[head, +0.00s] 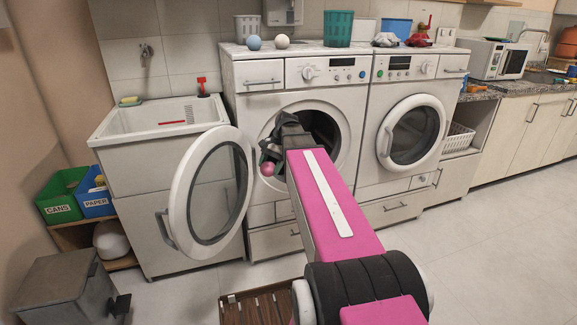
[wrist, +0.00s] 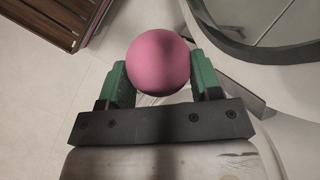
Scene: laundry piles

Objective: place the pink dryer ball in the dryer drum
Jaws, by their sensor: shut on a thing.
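The pink dryer ball (wrist: 158,62) is held between the two green fingers of my gripper (wrist: 160,85) in the wrist view. In the head view the ball (head: 267,169) shows at the end of my gripper (head: 268,160), at the left side of the left machine's round opening. The dryer drum (head: 322,132) is the dark inside of that opening, partly hidden by my arm. The round glass door (head: 208,190) of this machine stands swung open to the left. The ball appears in front of the opening's left rim; its exact depth is hard to tell.
A second front-loader with a shut door (head: 411,131) stands to the right. A blue ball (head: 254,42) and a cream ball (head: 282,41) lie on top of the left machine. A wooden slatted crate (head: 258,308) is on the floor. A sink (head: 160,117) is at left.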

